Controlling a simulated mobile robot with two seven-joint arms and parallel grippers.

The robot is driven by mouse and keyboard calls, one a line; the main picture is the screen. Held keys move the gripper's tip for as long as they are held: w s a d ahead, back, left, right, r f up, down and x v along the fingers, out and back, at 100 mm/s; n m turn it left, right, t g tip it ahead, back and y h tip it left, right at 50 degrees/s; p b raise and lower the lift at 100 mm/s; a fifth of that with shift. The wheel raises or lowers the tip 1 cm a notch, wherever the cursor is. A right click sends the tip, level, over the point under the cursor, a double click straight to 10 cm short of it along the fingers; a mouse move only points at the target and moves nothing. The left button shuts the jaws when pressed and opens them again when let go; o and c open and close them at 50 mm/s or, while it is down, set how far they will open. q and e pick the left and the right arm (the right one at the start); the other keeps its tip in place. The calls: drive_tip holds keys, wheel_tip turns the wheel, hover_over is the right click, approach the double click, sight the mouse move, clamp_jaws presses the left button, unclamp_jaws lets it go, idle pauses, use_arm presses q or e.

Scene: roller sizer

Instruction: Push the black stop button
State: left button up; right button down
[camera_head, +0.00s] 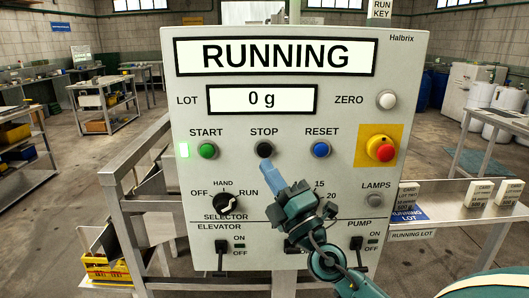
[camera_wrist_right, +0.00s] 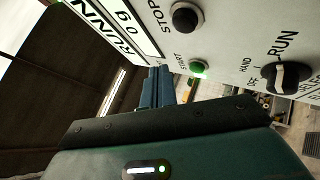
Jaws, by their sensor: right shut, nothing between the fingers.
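The black stop button (camera_head: 264,149) sits under the word STOP on the grey control panel (camera_head: 290,90); it also shows in the wrist view (camera_wrist_right: 185,18). My right gripper (camera_head: 267,165) is shut and empty, its blue fingertips just below the button in the head view. In the wrist view the fingertips (camera_wrist_right: 158,72) are apart from the button, which is above and right of them there. The panel's top display (camera_head: 275,56) reads RUNNING. My left gripper is not in view.
A green start button (camera_head: 207,151) is left of the stop button and a blue reset button (camera_head: 321,149) right of it. A red emergency knob (camera_head: 381,149) on yellow is further right. The selector knob (camera_head: 226,202) is below.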

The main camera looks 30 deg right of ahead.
sight(264, 150)
use_arm(q)
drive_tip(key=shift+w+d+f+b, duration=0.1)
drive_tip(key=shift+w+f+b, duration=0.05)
drive_tip(key=shift+b, duration=0.5)
use_arm(e)
drive_tip(key=w+d, duration=0.1)
drive_tip(key=w, duration=0.1)
drive_tip(key=w+d, duration=0.1)
drive_tip(key=shift+w+d, duration=0.15)
drive_tip(key=shift+w, duration=0.25)
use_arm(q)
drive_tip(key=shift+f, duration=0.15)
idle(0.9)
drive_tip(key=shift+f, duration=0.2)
use_arm(e)
drive_tip(key=shift+w+d, duration=0.1)
drive_tip(key=shift+w, duration=0.05)
use_arm(q)
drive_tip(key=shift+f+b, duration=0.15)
drive_tip(key=shift+b, duration=0.2)
use_arm(e)
drive_tip(key=shift+w+d, duration=0.15)
drive_tip(key=shift+w, duration=0.1)
drive_tip(key=shift+w, duration=0.1)
